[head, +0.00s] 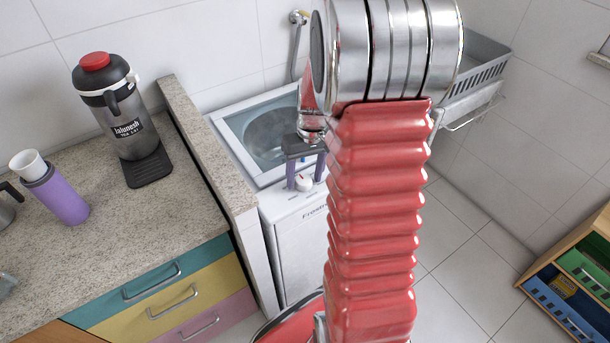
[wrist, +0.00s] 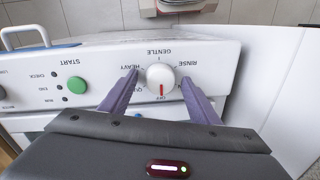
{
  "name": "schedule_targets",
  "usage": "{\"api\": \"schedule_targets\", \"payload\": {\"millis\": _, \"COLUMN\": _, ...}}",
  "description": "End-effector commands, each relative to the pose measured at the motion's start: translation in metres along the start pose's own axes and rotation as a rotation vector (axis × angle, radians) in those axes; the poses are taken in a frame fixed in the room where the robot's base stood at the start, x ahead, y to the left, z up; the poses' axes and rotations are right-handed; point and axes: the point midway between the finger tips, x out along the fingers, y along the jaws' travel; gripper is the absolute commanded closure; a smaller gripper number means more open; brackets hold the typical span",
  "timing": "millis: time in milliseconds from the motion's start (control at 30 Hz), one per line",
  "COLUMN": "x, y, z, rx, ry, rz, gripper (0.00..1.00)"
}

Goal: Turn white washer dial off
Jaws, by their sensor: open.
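The white washer (head: 295,230) stands beyond the end of the counter in the head view. Its round white dial (wrist: 160,76) sits on the control panel, near the middle of the wrist view, and also shows in the head view (head: 304,184).
A green start button (wrist: 77,84) is left of the dial. The granite counter (head: 130,230) holds a dispenser (head: 118,110) and a purple cup (head: 62,197). A grey rack (head: 478,75) is on the right wall, and a wooden shelf (head: 565,285) at lower right. Floor between is clear.

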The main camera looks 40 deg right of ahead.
Motion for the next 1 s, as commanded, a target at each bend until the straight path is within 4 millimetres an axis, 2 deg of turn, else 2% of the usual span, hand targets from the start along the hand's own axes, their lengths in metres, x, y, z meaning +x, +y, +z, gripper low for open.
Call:
{"api": "schedule_targets", "payload": {"millis": 167, "x": -0.005, "y": 0.0, "z": 0.0, "rx": 0.0, "ry": 0.002, "rz": 0.001, "gripper": 0.44}}
{"api": "schedule_targets", "payload": {"millis": 333, "x": -0.023, "y": 0.0, "z": -0.001, "rx": 0.0, "ry": 0.003, "rz": 0.001, "gripper": 0.44}}
{"api": "schedule_targets", "payload": {"millis": 800, "x": -0.104, "y": 0.0, "z": -0.001, "rx": 0.0, "ry": 0.003, "rz": 0.001, "gripper": 0.44}}
{"api": "schedule_targets", "payload": {"millis": 1000, "x": -0.129, "y": 0.0, "z": -0.001, "rx": -0.001, "ry": 0.001, "rz": 0.0, "gripper": 0.44}}
